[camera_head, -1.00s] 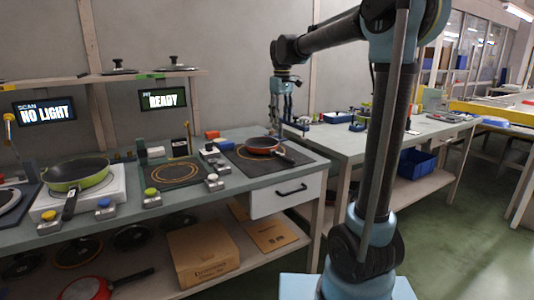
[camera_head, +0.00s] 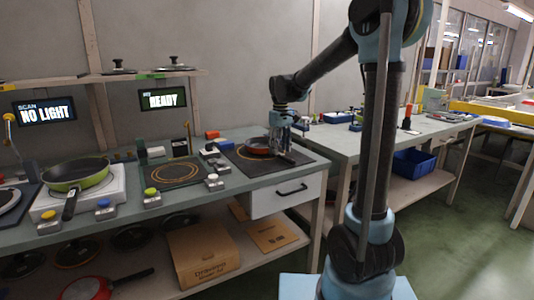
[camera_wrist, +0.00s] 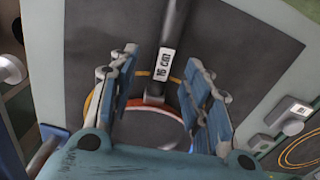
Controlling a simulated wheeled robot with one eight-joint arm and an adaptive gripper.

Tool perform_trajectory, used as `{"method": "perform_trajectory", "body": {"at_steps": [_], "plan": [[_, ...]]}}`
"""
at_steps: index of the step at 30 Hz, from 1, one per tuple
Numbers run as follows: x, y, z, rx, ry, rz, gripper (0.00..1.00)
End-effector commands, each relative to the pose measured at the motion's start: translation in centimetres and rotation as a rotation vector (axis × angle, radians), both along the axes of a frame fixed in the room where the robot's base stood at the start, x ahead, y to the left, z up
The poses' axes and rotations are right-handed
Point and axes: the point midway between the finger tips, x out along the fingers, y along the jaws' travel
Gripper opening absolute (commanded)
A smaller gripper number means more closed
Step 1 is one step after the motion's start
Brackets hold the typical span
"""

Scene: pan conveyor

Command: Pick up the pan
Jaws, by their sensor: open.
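A small red-rimmed pan (camera_head: 256,146) lies on a dark mat (camera_head: 243,163) at the right end of the left bench. In the wrist view its dark handle (camera_wrist: 173,22) with a white "16 cm" label runs away from the pan's orange-red rim (camera_wrist: 152,111). My gripper (camera_head: 283,149) is low over the pan's handle side, pointing down. In the wrist view its two blue fingers (camera_wrist: 160,64) stand apart on either side of the handle, with gaps showing. Part of the pan is hidden behind my gripper in both views.
A green pan (camera_head: 75,173) sits on a white burner at the left. A red pan (camera_head: 88,288) and a cardboard box (camera_head: 203,257) are on the lower shelf. A READY screen (camera_head: 162,99) hangs behind the bench. A mat with orange rings (camera_head: 175,173) is bare.

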Motion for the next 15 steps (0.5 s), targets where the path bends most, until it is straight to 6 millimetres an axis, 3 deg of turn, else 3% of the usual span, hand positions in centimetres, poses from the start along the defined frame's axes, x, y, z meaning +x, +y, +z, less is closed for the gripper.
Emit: {"method": "perform_trajectory", "body": {"at_steps": [6,15], "plan": [[-0.1,0.2,-2.5,0.000,0.000,0.000,0.44],[-0.1,0.1,-3.1,0.000,0.000,0.000,0.44]]}}
